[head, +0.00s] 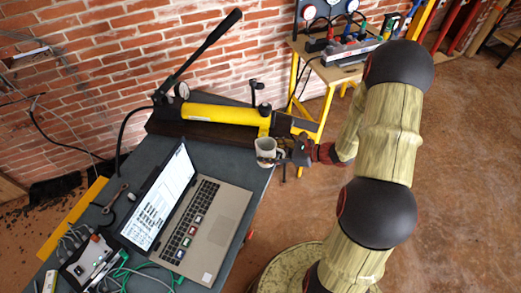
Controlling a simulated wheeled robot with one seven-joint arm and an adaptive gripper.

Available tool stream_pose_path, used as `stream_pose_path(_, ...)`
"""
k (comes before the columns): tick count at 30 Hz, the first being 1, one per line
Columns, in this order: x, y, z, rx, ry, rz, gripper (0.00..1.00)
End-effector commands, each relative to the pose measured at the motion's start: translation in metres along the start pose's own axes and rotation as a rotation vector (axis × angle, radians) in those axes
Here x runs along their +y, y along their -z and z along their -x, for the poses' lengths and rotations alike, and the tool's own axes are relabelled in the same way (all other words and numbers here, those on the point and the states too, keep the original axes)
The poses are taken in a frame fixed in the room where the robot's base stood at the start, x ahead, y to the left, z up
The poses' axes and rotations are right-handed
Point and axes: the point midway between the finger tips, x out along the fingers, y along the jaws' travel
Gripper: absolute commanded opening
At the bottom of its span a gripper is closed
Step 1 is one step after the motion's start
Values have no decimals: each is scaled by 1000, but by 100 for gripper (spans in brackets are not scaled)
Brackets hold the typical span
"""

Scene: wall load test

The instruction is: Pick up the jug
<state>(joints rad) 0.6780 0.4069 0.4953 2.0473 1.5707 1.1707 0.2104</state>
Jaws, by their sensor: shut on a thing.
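The jug (265,150) is a small pale mug-like vessel with dark markings. It is upright at the right edge of the dark table, in front of the yellow pump. My gripper (284,150) is at the jug's right side and is shut on it. The fingertips are small and partly hidden against the jug. I cannot tell whether the jug's base touches the table or is a little above it.
A yellow hand pump (215,113) with a long black lever lies behind the jug. An open laptop (205,225) is in front of it to the left. Tools and cables clutter the table's left end. A yellow-legged bench (322,75) stands behind. Brown floor is open at right.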

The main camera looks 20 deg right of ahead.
Motion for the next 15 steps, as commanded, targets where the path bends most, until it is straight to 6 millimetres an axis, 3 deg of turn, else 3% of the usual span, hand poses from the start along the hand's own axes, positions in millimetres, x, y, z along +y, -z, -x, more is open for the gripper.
stream_pose_path(15, 0, -1, 37, 0, 2, -1, 22)
